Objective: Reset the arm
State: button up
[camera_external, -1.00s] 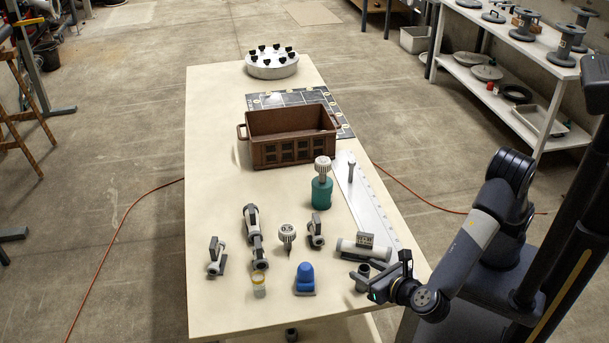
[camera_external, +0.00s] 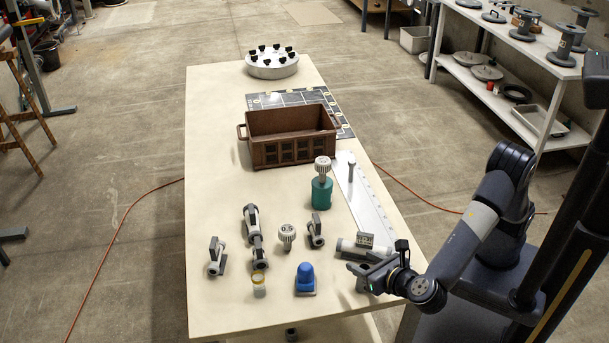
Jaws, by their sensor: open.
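My gripper (camera_external: 356,268) is at the near right corner of the long pale table (camera_external: 215,300), low over the tabletop. It points left and its jaws are open with nothing seen between them. Just behind it lies a white and grey pipe piece (camera_external: 350,246), partly hidden by the gripper. A small dark fitting below the gripper is mostly hidden. My arm (camera_external: 460,248) reaches in from the right, bent at the elbow.
Several valves and fittings, a blue part (camera_external: 305,278) and a small yellow-topped jar (camera_external: 259,286) stand left of my gripper. A teal bottle (camera_external: 322,192) and a brown crate (camera_external: 290,138) stand farther back. The table's front left is clear.

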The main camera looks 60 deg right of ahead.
notch_tip(320, 180, down, 3)
jog(key=shift+f, duration=0.15)
jog(key=r+v, duration=0.1)
jog(key=v, duration=1.1)
jog(key=x, duration=1.2)
jog(key=shift+f, duration=0.15)
jog(key=r, duration=0.3)
jog(key=r+p, duration=0.1)
jog(key=r, duration=0.6)
jog(key=shift+w+r, duration=0.15)
jog(key=shift+w, duration=0.25)
jog(key=w+d+m+g+h+p, duration=0.1)
jog(key=w+d+h+p, duration=0.15)
jog(key=w+d, duration=0.9)
jog(key=w+d+m+g+h+p, duration=0.1)
jog(key=w+d+m+p, duration=0.15)
jog(key=w, duration=1.75)
jog(key=shift+n+y, duration=0.25)
jog(key=shift+n, duration=0.2)
jog(key=f, duration=0.7)
jog(key=a+f, duration=0.1)
jog(key=f, duration=0.2)
jog(key=shift+w+a+f+p, duration=0.1)
jog(key=shift+w+f+p, duration=0.1)
jog(key=shift+p, duration=0.1)
jog(key=shift+v, duration=0.9)
jog(key=shift+s+a+r, duration=0.15)
jog(key=shift+s+a, duration=0.1)
jog(key=shift+s, duration=0.15)
